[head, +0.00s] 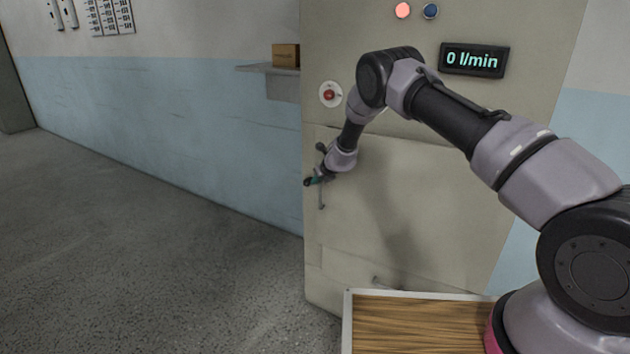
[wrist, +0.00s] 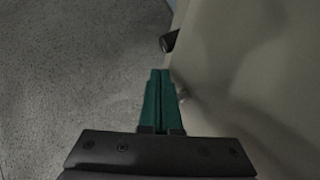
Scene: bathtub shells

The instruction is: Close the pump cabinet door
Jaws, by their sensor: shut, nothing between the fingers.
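The pump cabinet (head: 545,110) is a tall beige unit. Its door (head: 440,215) is the flat beige panel on the lower front and lies flush or nearly flush; I cannot tell whether a small gap remains. A slim vertical handle (head: 321,196) is at the door's left side. My gripper (head: 309,182) is at the door's left edge beside the handle, with its green fingers shut and empty. In the wrist view, the fingers (wrist: 160,85) point along the beige surface (wrist: 225,70), and a dark bar end (wrist: 169,41) shows just beyond them. Contact is unclear.
A red button (head: 329,94) and a flow display reading 0 l/min (head: 474,60) are above the door. A small wall shelf (head: 262,68) holds a brown box (head: 286,55). A wood-topped surface (head: 415,325) is low in front. The grey floor (head: 150,260) at left is clear.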

